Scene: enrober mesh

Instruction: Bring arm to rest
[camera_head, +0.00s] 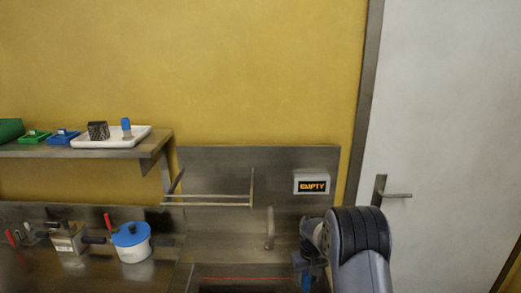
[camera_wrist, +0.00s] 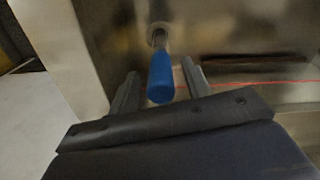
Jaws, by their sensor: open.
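My gripper (camera_wrist: 160,85) shows in the wrist view with its two dark fingers spread apart. A blue knob or handle (camera_wrist: 160,80) on a short metal stem lies between the fingers, with a gap visible on each side. The stem meets a metal wall behind it. In the head view my arm comes in at the lower right, in front of the steel machine (camera_head: 215,170). The gripper's fingertips are hard to make out there, and a blue part shows below the wrist.
A display (camera_head: 312,184) on the machine reads EMPTY. A steel shelf (camera_head: 80,152) at left holds a white tray (camera_head: 85,143) and green and blue boxes. A white pot (camera_head: 133,250) with a blue lid stands on the counter. A door (camera_head: 450,120) is at right.

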